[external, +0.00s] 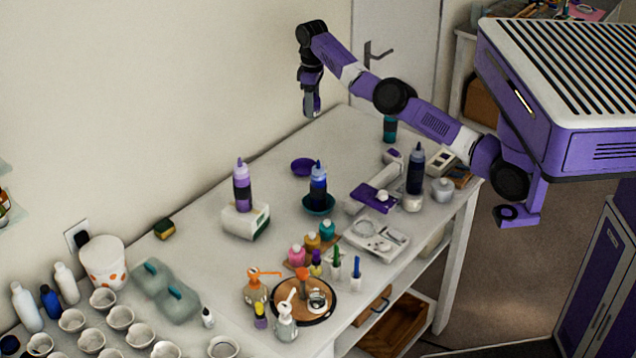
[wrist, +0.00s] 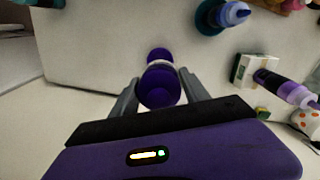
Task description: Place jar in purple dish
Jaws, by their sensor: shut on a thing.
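My gripper (external: 312,108) is raised high above the far part of the white table in the external view. In the wrist view my gripper (wrist: 160,82) has a finger on each side of a small jar (wrist: 158,90) with a purple top or contents and a pale rim, and is shut on it. The jar is hard to make out in the external view. The shallow purple dish (external: 304,167) lies on the table below my gripper, apart from it. In the wrist view the purple dish (wrist: 160,53) shows just beyond the jar, partly hidden by it.
A blue bottle (external: 318,184) stands in a teal dish (external: 320,207) close to the purple dish. A purple bottle (external: 242,186) stands on a white box (external: 246,221) to the left. A teal bottle (external: 390,128) stands at the far right.

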